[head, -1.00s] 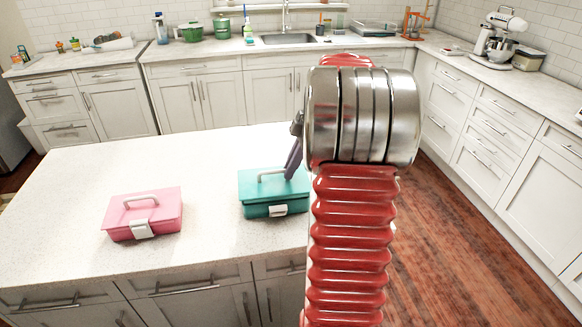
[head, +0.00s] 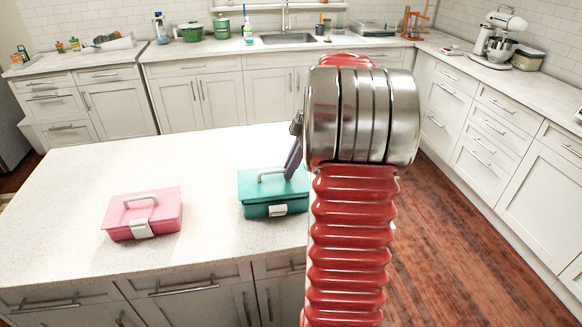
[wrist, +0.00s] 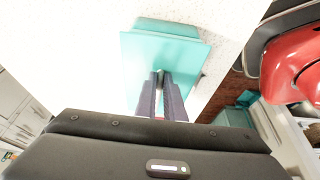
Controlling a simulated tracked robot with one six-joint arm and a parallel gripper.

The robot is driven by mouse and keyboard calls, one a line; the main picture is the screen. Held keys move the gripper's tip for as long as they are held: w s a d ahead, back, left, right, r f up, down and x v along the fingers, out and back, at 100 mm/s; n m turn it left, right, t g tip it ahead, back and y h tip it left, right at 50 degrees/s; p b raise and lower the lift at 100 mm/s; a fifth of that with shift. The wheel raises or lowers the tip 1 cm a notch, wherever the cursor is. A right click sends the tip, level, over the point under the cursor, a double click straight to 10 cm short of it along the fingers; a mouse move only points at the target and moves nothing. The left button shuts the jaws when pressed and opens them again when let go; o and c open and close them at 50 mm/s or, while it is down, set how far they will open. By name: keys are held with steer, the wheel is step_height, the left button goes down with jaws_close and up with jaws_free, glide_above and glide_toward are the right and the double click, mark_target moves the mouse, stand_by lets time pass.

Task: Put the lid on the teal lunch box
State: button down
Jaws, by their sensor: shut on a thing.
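The teal lunch box (head: 258,212) stands on the island counter, left of my red arm, which hides its right end. Its teal lid (head: 250,186) lies over the top of the box and has a grey handle (head: 268,173). I cannot tell whether the lid is fully seated. My gripper (head: 289,177) reaches down onto the lid from behind my arm. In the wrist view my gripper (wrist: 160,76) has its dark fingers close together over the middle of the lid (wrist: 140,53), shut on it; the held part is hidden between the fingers.
A closed pink lunch box (head: 118,222) with a handle stands to the left on the white island counter (head: 130,165). The counter between the two boxes is clear. A sink (head: 288,39) and a stand mixer (head: 497,35) are on the far counters.

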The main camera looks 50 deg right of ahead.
steer(key=shift+f, duration=1.05)
steer(key=c, duration=1.8)
jaws_free()
steer(key=shift+o, duration=0.2)
steer(key=v, duration=1.3)
steer(key=shift+s+r, duration=0.15)
steer(key=shift+r, duration=0.15)
steer(key=shift+d, duration=0.1)
